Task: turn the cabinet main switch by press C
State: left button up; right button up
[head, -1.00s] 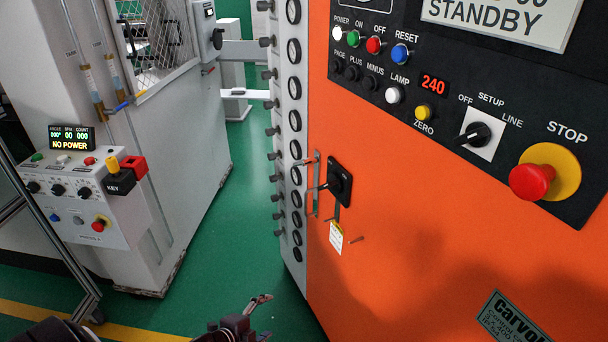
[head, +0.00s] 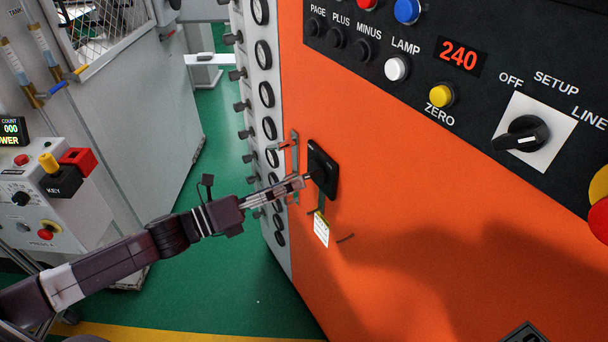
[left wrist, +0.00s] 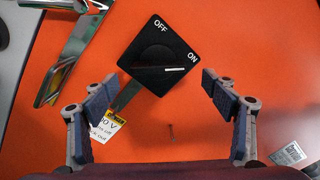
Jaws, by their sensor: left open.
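The main switch (head: 322,170) is a black square plate with a black rotary handle on the orange cabinet (head: 420,230). In the left wrist view the switch (left wrist: 155,52) carries OFF at its top corner and ON at its right corner. The white mark on its handle points right, just below ON. My left gripper (head: 301,182) is beside the switch in the head view. In the wrist view my left gripper (left wrist: 159,88) is open, with one finger on each side of the handle's lower area; contact cannot be told. My right gripper is out of view.
A metal latch bracket (left wrist: 75,50) sticks out left of the switch. A control panel (head: 375,70) is above. A grey machine (head: 120,120) stands across the green floor.

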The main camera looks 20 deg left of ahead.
aim_at(305, 178)
pick_arm(q)
jog(key=p+x, duration=0.1)
jog(key=x, duration=0.4)
jog(key=shift+w, duration=0.15)
jog(key=shift+f, duration=0.1)
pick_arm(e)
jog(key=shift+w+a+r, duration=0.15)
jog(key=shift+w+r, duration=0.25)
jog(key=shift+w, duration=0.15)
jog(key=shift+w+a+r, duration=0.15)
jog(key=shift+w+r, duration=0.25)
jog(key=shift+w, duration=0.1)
pick_arm(q)
jog(key=shift+c, duration=0.2)
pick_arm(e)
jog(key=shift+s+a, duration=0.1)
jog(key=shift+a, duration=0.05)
pick_arm(q)
jog(key=c, duration=1.1)
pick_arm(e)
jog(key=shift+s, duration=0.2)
